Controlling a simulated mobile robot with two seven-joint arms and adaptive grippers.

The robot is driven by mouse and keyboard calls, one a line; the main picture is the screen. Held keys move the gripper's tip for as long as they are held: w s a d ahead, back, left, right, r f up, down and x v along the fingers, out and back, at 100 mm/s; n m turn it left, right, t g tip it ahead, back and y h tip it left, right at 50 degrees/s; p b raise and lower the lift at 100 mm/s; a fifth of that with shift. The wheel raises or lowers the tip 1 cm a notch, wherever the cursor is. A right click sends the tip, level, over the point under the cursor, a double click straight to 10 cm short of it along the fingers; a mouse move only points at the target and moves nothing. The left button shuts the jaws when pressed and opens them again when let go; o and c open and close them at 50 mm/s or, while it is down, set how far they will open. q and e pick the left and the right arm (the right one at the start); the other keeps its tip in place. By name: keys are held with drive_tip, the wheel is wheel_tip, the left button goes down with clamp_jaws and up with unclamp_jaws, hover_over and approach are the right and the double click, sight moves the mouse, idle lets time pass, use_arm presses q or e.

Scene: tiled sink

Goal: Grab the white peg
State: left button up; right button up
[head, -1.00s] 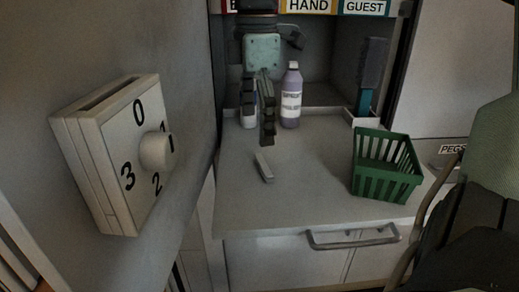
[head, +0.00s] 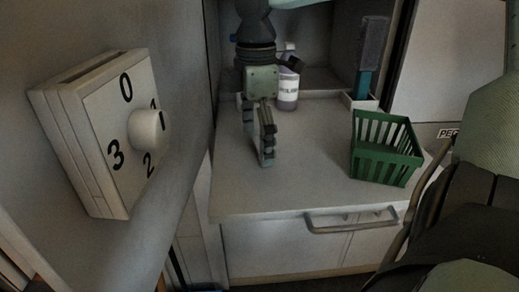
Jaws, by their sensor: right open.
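My right gripper (head: 264,142) reaches down from the top over the left part of the counter (head: 310,170). Its jaws are open and seen nearly edge-on, so the gap hardly shows. The white peg cannot be made out now; the fingers cover the spot where it lay on the counter. I cannot tell whether the fingers touch it or stand around it. My left gripper is not in view.
A green basket (head: 385,150) stands on the right of the counter. A labelled bottle (head: 288,92) stands behind the gripper. A white dial box (head: 118,130) is on the left wall. A drawer handle (head: 350,222) is below the counter's front edge.

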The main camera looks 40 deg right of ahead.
drive_tip(key=c, duration=0.8)
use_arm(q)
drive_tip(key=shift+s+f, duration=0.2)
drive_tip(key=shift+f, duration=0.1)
use_arm(e)
drive_tip(key=shift+r, duration=0.1)
